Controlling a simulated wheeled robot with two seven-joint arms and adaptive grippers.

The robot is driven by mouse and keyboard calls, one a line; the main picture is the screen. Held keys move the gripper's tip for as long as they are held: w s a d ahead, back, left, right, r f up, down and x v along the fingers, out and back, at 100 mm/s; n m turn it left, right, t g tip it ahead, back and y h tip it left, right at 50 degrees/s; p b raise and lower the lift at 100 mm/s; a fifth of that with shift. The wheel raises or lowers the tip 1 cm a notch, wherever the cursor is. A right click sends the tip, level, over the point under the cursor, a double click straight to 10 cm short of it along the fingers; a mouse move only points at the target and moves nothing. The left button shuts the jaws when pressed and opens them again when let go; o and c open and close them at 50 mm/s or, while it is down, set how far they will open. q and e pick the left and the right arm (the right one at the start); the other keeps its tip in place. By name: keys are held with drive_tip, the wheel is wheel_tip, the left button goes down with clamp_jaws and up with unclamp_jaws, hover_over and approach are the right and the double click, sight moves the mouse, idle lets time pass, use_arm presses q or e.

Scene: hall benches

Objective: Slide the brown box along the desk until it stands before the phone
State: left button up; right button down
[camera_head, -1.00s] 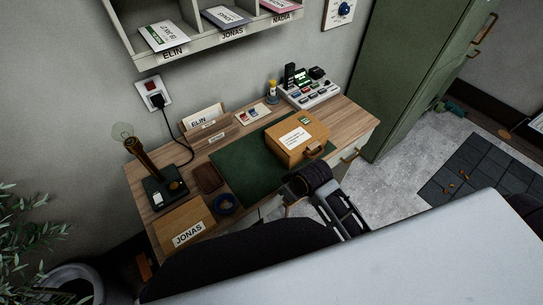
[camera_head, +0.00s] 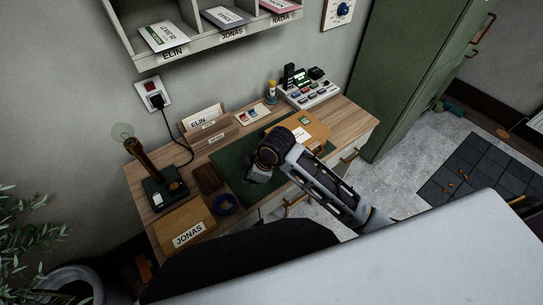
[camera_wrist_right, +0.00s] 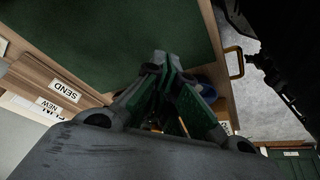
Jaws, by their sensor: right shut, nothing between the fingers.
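The brown box (camera_head: 312,128) stands on the right part of the green desk mat (camera_head: 232,165), and my right arm hides its near left part. The phone (camera_head: 309,88), a grey desk set with a dark handset and several buttons, stands behind the box at the desk's back right. My right gripper (camera_head: 258,177) is over the mat, left of and in front of the box, pointing down. In the right wrist view the gripper's fingers (camera_wrist_right: 168,68) are together and empty over the green mat (camera_wrist_right: 110,32). My left gripper is not in view.
A green cabinet (camera_head: 395,75) stands at the right.

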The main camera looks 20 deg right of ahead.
drive_tip(key=shift+w+a+r+n+g, duration=0.3)
drive_tip(key=shift+w+a+r+n, duration=0.3)
drive_tip(key=shift+n, duration=0.5)
drive_tip(key=shift+w+r+n, duration=0.35)
drive_tip(key=shift+n, duration=0.25)
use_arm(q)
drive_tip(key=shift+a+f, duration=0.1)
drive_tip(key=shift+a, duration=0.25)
use_arm(e)
drive_tip(key=w+d+r+n+g+h, duration=0.2)
drive_tip(key=w+d+r+n+h, duration=0.1)
drive_tip(key=w+d+r+n, duration=0.2)
drive_tip(key=shift+w+d+r+n+h, duration=0.3)
drive_tip(key=shift+d+n, duration=0.1)
drive_tip(key=shift+d, duration=0.7)
drive_tip(key=shift+s+f, duration=0.1)
drive_tip(key=shift+f, duration=0.05)
